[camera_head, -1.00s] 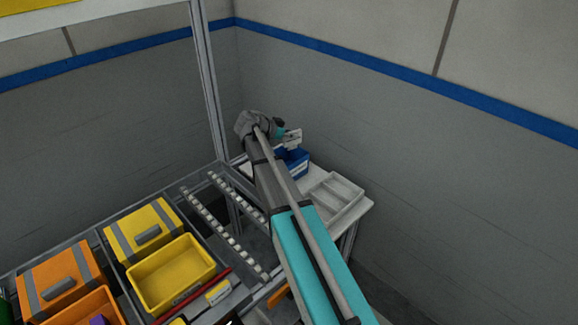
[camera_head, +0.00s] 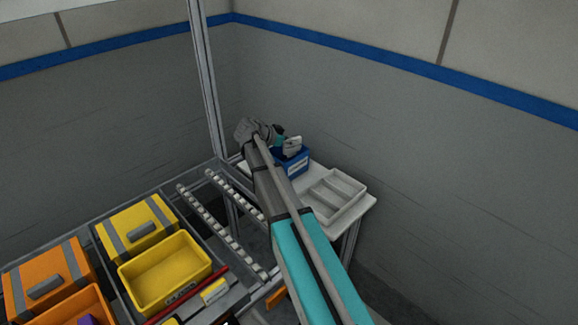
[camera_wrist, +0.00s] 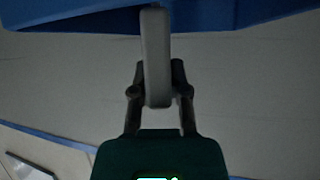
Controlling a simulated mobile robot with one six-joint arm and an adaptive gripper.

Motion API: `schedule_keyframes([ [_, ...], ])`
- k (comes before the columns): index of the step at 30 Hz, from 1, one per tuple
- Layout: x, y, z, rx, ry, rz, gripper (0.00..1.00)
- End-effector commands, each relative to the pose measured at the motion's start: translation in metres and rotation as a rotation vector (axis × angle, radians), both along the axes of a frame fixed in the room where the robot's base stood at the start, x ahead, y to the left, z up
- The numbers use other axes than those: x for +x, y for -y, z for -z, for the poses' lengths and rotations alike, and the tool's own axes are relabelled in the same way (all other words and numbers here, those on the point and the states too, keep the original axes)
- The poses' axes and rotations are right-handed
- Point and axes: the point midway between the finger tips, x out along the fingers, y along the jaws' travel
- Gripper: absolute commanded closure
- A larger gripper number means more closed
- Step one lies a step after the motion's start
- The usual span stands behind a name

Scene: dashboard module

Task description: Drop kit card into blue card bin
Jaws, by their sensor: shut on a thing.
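The blue card bin (camera_head: 297,163) stands on a white side table at the back, near the corner of the walls. The kit card (camera_head: 293,146) is a small pale piece held at the bin's top; I cannot tell how far it is inside. My gripper (camera_head: 285,144) is shut on the card, partly hidden by my arm. In the wrist view the card (camera_wrist: 156,50) is a grey strip, nearly edge-on, between the fingers (camera_wrist: 159,85). Its far end overlaps the bin's blue wall (camera_wrist: 80,17). The bin's inside is hidden.
A white compartment tray (camera_head: 337,196) sits beside the bin on the white table (camera_head: 365,205). Roller rails (camera_head: 222,232), a yellow bin (camera_head: 165,272) and a lidded yellow box (camera_head: 138,228) lie at left. A metal post (camera_head: 208,90) rises left of the gripper.

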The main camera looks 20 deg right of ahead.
Motion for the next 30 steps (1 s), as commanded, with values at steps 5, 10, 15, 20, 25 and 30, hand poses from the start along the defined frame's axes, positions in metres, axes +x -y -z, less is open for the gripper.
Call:
schedule_keyframes([
  [5, 0.0001, -0.0002, 0.0077, 0.000, 0.000, 0.000, 1.00],
  [10, 0.0001, -0.0004, 0.0083, 0.000, 0.000, 0.000, 1.00],
  [15, 0.0002, -0.0006, 0.0080, 0.000, 0.000, -0.001, 1.00],
  [20, 0.0001, -0.0008, 0.0080, 0.000, 0.000, -0.001, 0.58],
  [25, 0.0002, -0.0008, 0.0081, 0.000, 0.000, -0.001, 0.39],
  [30, 0.0002, -0.0009, 0.0081, 0.000, 0.000, -0.001, 0.39],
])
